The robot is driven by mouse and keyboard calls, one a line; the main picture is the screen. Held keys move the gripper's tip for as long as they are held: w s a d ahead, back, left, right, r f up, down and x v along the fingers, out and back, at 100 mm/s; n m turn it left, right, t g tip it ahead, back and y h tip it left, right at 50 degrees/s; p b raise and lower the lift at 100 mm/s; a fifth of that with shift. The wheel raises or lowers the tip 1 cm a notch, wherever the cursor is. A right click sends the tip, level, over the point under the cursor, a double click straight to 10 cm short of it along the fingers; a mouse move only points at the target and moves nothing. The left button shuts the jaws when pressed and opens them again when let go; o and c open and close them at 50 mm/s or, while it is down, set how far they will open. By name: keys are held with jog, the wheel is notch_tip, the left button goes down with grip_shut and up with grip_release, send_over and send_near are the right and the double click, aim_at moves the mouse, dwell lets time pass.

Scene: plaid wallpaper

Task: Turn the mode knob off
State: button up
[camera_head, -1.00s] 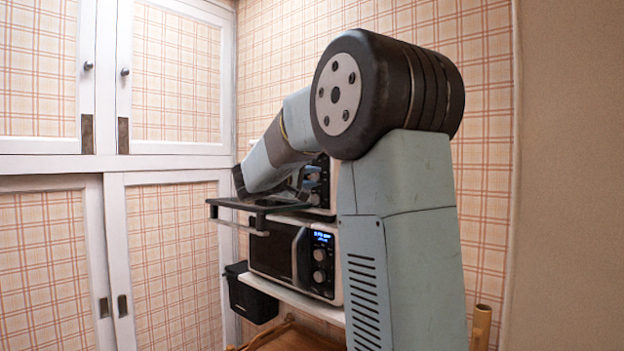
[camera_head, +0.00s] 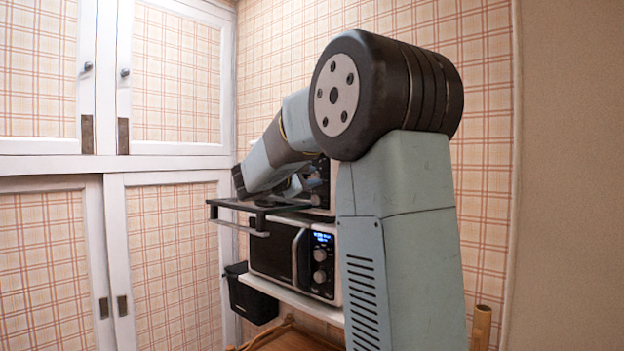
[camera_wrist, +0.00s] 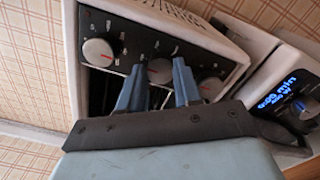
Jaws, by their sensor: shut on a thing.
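In the wrist view, a black control panel (camera_wrist: 125,35) on a white oven carries three round knobs: a left knob (camera_wrist: 98,52), a middle knob (camera_wrist: 160,71) and a right knob (camera_wrist: 210,88). I cannot read which one is the mode knob. My gripper (camera_wrist: 157,66) has its two blue fingers on either side of the middle knob, shut on it. The fingers partly cover the panel. In the head view my gripper (camera_head: 310,183) is at the front of the upper oven, largely hidden by my arm.
The oven's black door (camera_head: 230,203) is folded down and sticks out below my gripper. A microwave (camera_head: 270,252) with a lit blue display stands beneath on a white shelf (camera_head: 285,294). A black bin (camera_head: 249,297) is at the shelf's left. White cupboards (camera_head: 165,170) stand at the left.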

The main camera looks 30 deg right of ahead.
jog(key=shift+w+a+f+n, duration=0.1)
jog(key=shift+a+f+n, duration=0.1)
jog(key=shift+n, duration=0.2)
jog(key=o, duration=1)
jog(key=shift+d, duration=0.1)
jog(key=shift+o, duration=0.2)
jog(key=shift+r, duration=0.1)
jog(key=v, duration=1.3)
jog(key=shift+a, duration=0.4)
